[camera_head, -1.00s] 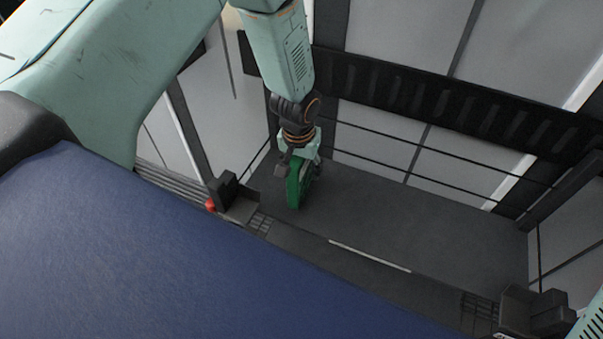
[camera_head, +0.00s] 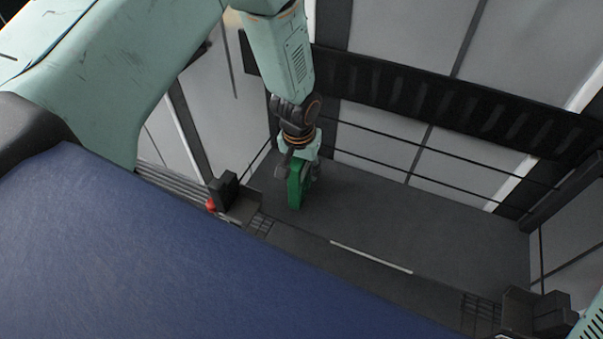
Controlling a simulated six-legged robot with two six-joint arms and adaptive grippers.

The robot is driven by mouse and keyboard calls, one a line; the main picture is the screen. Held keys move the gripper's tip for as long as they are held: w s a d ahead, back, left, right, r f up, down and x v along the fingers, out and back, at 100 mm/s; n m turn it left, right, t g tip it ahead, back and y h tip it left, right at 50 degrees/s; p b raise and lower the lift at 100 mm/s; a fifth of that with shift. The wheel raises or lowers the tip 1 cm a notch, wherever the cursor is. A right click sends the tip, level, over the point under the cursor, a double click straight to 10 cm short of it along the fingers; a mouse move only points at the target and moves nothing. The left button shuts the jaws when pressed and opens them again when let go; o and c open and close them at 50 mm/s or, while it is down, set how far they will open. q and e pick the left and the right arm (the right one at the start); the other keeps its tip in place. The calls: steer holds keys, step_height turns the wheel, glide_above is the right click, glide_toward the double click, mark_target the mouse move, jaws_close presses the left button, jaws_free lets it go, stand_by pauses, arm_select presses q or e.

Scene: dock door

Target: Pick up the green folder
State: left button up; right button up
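The green folder (camera_head: 295,190) stands upright on edge at the left part of the dark dock floor, seen nearly edge-on. My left gripper (camera_head: 300,168) reaches down from above, with its fingers around the folder's upper part. The gripper hides the top of the folder. At this size I cannot tell whether the fingers are closed on it or whether its lower edge touches the floor. My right gripper is not in view; only a bit of pale green arm shows at the lower right corner.
The dark floor (camera_head: 430,225) right of the folder is clear. Behind it stands a grey panelled door (camera_head: 400,150) with a black slotted beam (camera_head: 430,95) across it. Black bumper blocks stand at the left (camera_head: 224,190) and lower right (camera_head: 548,312), the left one beside a red round part (camera_head: 211,206).

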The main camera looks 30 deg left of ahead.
arm_select(q)
steer(key=shift+d, duration=0.1)
steer(key=shift+c, duration=1.3)
jaws_close()
